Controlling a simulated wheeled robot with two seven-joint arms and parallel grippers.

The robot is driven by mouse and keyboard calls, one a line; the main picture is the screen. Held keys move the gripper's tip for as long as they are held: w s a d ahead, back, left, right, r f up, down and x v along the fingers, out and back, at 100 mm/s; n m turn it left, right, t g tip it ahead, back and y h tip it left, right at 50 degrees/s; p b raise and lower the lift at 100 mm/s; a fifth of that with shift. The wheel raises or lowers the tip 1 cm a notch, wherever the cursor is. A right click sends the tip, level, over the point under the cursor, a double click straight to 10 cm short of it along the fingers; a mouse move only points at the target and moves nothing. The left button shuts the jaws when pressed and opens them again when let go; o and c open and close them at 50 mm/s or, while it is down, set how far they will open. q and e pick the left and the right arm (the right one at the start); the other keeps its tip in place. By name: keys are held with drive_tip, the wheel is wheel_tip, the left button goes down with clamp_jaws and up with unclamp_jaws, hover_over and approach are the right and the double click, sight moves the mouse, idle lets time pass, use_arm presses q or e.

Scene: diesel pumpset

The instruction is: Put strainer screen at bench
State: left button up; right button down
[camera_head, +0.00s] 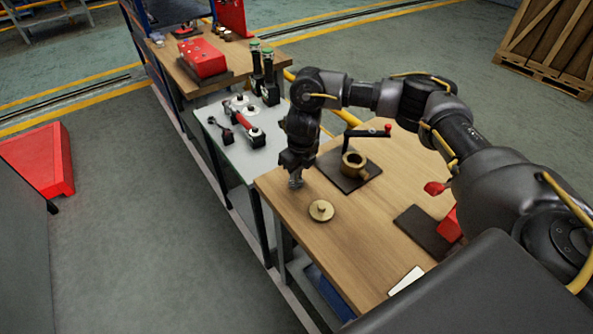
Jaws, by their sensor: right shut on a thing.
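My right gripper (296,179) points down over the left edge area of the wooden bench (375,240). It is shut on a small grey thing that appears to be the strainer screen (296,184), low at the bench top; whether it touches the wood I cannot tell. A brass round cap (321,211) lies on the bench just below and right of the gripper. My left gripper is not in view.
A grey table (227,155) with red and black tools stands to the left, and a farther wooden table holds a red box (202,58). A dark plate (424,231) and a white card (405,280) lie on the near bench. Bare wood lies between them and the brass cap.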

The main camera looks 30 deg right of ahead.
drive_tip(key=shift+f, duration=0.35)
idle(0.6)
drive_tip(key=c, duration=1.4)
unclamp_jaws()
drive_tip(key=shift+r, duration=0.15)
wheel_tip(320, 180, up, 7)
drive_tip(key=p, duration=0.6)
drive_tip(key=shift+f, duration=0.2)
